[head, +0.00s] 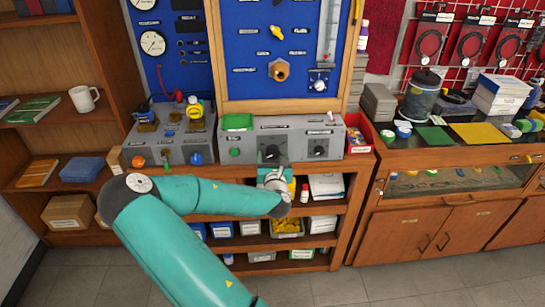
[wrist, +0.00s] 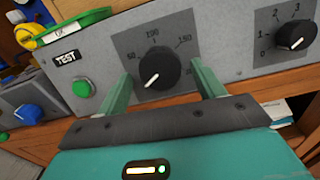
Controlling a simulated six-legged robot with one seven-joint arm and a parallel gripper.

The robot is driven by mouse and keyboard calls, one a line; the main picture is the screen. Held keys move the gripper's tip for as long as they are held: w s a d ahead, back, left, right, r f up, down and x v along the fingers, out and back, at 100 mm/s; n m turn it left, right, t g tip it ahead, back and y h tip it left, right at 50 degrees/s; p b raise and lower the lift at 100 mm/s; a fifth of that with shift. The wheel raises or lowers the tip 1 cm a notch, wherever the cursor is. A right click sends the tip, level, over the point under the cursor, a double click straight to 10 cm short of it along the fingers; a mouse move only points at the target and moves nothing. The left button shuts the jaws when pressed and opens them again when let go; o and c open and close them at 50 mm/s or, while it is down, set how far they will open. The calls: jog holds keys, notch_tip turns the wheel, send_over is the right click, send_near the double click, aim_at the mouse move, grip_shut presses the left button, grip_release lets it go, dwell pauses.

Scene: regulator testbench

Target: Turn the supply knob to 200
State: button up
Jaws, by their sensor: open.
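The supply knob (wrist: 158,68) is a round black knob on a grey panel, centred in the wrist view. Its dial reads 50, 100 and 150 clockwise; the number at lower right is mostly hidden by my right finger. The knob's white mark points to the lower left, before 50. My gripper (wrist: 162,72) is open, one green finger on each side of the knob, with gaps visible between fingers and knob. In the head view my gripper (head: 272,165) is in front of the grey box and largely covers this knob.
A green button (wrist: 82,88) under a TEST label and a green tray (wrist: 75,25) are to the left. A red box (head: 357,140) stands right of the panel.

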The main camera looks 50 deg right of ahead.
jog(key=shift+s+a+r, duration=0.1)
jog(key=shift+s+r, duration=0.15)
jog(key=shift+s, duration=0.05)
jog(key=shift+w+f, duration=0.15)
jog(key=shift+w, duration=0.05)
jog(key=shift+s, duration=0.15)
jog(key=c, duration=1)
jog(key=shift+m, duration=0.3)
